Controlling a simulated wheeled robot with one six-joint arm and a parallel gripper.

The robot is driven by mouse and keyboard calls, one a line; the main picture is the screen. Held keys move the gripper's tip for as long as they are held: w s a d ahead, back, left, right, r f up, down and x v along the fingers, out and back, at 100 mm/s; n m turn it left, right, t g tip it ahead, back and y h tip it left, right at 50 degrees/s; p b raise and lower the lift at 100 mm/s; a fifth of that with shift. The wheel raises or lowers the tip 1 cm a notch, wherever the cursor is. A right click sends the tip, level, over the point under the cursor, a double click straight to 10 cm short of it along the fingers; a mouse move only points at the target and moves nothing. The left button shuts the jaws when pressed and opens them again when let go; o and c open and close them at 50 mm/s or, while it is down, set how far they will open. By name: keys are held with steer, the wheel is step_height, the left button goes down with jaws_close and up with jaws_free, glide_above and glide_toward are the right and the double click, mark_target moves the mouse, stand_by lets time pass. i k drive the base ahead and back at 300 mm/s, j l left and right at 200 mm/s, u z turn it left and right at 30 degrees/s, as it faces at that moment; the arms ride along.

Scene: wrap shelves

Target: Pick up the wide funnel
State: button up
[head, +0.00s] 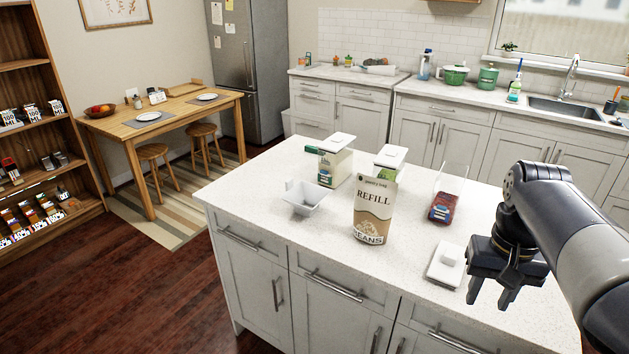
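The wide funnel looks to be the small pale grey-white square vessel (309,196) with sloping sides. It sits on the left part of the white island counter (262,190), near its left front edge. My gripper (491,298) hangs over the right front of the counter, fingers pointing down. Its two fingers are apart, with nothing visible between them. The gripper is far to the right of the funnel and not touching it.
A REFILL beans bag (374,210) stands right of the funnel. Behind are two lidded containers, one green-labelled (335,163), one further right (390,160). A clear container with red contents (443,205) and a white lid (446,266) lie between bag and gripper.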

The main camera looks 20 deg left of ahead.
mark_target(304, 191)
steer(key=i+j, duration=0.15)
steer(key=j, duration=0.25)
steer(key=i+j+z, duration=0.1)
steer(key=j, duration=0.3)
steer(key=i+j+z, duration=0.1)
steer(key=j, duration=0.3)
steer(key=i+j, duration=0.25)
steer(key=j, duration=0.15)
steer(key=i+j+z, duration=0.1)
steer(key=j, duration=0.35)
steer(key=i+j, duration=0.15)
steer(key=j, duration=0.25)
steer(key=i+j+z, duration=0.15)
steer(key=j, duration=0.75)
steer(key=i+z, duration=0.05)
steer(key=i, duration=0.05)
